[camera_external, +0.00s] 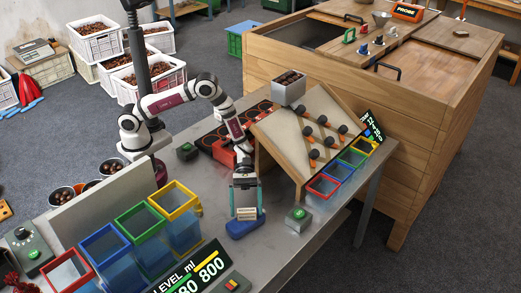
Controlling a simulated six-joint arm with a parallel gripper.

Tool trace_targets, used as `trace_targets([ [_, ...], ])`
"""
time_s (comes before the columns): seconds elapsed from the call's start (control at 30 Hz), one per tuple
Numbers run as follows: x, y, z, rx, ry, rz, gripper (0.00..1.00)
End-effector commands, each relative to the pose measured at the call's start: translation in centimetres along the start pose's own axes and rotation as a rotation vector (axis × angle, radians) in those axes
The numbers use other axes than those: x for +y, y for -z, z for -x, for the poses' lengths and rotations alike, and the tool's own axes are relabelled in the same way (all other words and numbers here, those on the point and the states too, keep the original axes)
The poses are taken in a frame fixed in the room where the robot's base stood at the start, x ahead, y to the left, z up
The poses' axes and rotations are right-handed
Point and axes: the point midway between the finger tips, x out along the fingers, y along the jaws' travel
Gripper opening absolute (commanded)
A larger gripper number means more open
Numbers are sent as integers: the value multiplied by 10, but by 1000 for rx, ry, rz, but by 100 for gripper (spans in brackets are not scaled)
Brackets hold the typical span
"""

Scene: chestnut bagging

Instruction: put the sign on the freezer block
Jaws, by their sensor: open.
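A blue block (243,229), which looks like the freezer block, lies on the grey table near its front middle. A small cream plate with faint lines (246,213), which looks like the sign, is upright at the block's top. I cannot tell for sure whether it rests on the block. My gripper (247,210) points down over the block, its teal-edged fingers apart on either side of the plate. Whether the fingers touch the plate is too small to tell.
Open-topped bins with red, blue (106,246), green and yellow rims stand to the left. A black level display (190,275) lies in front. A green-button box (298,218) and a sloped peg board (312,130) are to the right. Bare table lies around the block.

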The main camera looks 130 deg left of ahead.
Motion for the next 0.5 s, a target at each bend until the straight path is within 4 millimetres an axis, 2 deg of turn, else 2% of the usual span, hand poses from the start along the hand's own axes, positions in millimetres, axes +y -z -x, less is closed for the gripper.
trace_targets([
  [0.1,2,0,35,0,-8,-1,100],
  [0.3,1,0,87,0,-6,0,100],
  [0.4,1,0,102,0,-4,-1,100],
  [0.5,0,0,109,1,-3,-1,100],
])
